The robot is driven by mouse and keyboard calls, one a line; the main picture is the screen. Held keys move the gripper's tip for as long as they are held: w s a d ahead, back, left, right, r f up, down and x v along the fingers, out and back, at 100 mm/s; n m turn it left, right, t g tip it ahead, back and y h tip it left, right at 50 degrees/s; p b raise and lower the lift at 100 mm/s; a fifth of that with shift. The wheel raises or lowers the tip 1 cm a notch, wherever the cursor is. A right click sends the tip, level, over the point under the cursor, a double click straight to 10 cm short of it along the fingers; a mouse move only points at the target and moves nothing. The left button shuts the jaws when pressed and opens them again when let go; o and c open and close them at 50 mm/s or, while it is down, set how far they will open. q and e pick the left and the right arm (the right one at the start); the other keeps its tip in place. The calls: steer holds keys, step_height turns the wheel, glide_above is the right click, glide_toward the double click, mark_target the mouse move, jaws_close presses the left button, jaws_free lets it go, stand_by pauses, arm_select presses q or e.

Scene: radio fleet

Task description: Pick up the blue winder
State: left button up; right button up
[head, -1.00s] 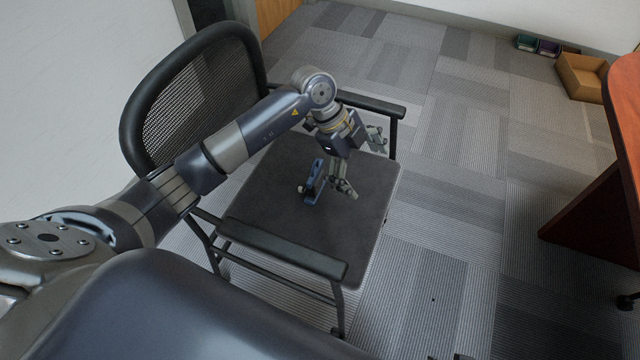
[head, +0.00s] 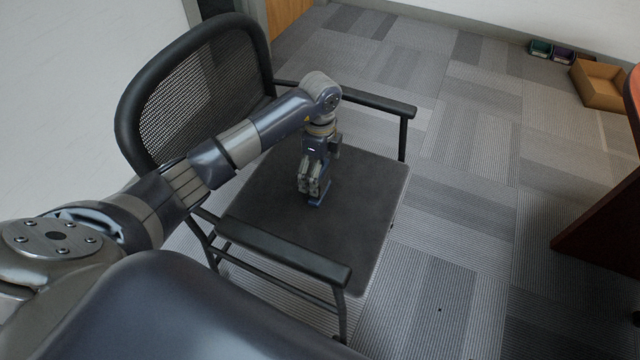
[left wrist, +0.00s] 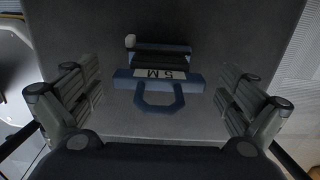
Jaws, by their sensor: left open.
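In the head view only a blue part of the winder (head: 318,199) shows, because my gripper hides the rest. My left gripper (head: 313,192) points down over the winder. In the left wrist view its open fingers (left wrist: 160,92) are apart on either side of the winder, with space on both sides. My right gripper is not in view.
The chair has a mesh back (head: 205,95) and two armrests, one near (head: 285,250) and one far (head: 350,98). A cardboard box (head: 600,84) and small coloured bins (head: 541,48) stand on the carpet at the back right. A wooden desk (head: 610,215) is at the right edge.

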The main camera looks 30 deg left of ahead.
mark_target(320, 179)
arm_select(q)
steer(key=shift+f, duration=1.6)
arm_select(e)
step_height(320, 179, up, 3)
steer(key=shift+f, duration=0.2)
arm_select(q)
steer(key=c, duration=1.3)
steer(key=shift+r, duration=0.1)
